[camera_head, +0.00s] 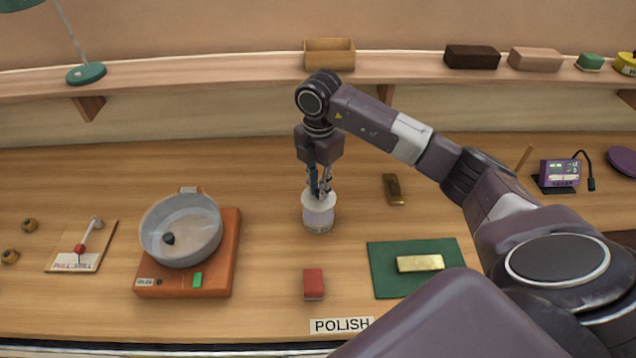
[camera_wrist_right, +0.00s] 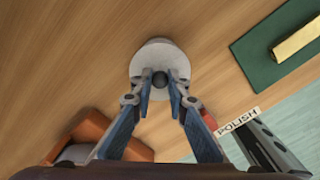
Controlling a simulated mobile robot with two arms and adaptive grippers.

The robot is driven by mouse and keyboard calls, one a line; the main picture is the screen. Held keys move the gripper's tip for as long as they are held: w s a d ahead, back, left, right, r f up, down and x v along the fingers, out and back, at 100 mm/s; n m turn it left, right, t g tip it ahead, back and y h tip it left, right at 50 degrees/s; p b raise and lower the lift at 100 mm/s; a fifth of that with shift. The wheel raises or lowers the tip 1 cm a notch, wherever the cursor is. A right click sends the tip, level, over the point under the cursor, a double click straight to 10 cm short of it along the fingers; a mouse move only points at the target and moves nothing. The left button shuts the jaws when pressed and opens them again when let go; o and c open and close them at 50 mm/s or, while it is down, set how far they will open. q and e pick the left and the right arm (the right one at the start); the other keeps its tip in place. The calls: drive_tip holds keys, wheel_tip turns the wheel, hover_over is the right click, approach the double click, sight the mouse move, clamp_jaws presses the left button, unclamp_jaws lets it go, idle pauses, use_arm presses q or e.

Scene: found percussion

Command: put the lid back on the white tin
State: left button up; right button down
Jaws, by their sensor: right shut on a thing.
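The white tin (camera_head: 318,222) stands upright on the wooden bench, near the middle of the head view. Its pale round lid (camera_head: 312,200) is at the tin's top, below my right gripper (camera_head: 319,192). In the right wrist view the lid (camera_wrist_right: 160,58) has a dark knob (camera_wrist_right: 160,79), and my right gripper (camera_wrist_right: 160,90) is shut on this knob from above. I cannot tell whether the lid is fully seated or slightly above the rim. The fingers hide part of the lid. My left gripper is out of view.
An orange device with a grey bowl (camera_head: 181,230) stands to the left. A red block (camera_head: 313,284) lies in front of the tin, beside a POLISH label (camera_head: 341,325). A gold bar (camera_head: 420,263) lies on a green mat (camera_head: 386,282). A brown bar (camera_head: 393,190) lies right of the tin.

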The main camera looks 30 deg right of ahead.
sight(318, 202)
wheel_tip(318, 202, down, 3)
drive_tip(key=shift+b, duration=0.9)
drive_tip(key=shift+f+b, duration=0.5)
drive_tip(key=shift+f, duration=0.6)
drive_tip(key=shift+f, duration=0.1)
idle(0.8)
drive_tip(key=c, duration=1.8)
unclamp_jaws()
drive_tip(key=shift+o, duration=0.2)
drive_tip(key=o, duration=0.4)
drive_tip(key=shift+o, duration=0.2)
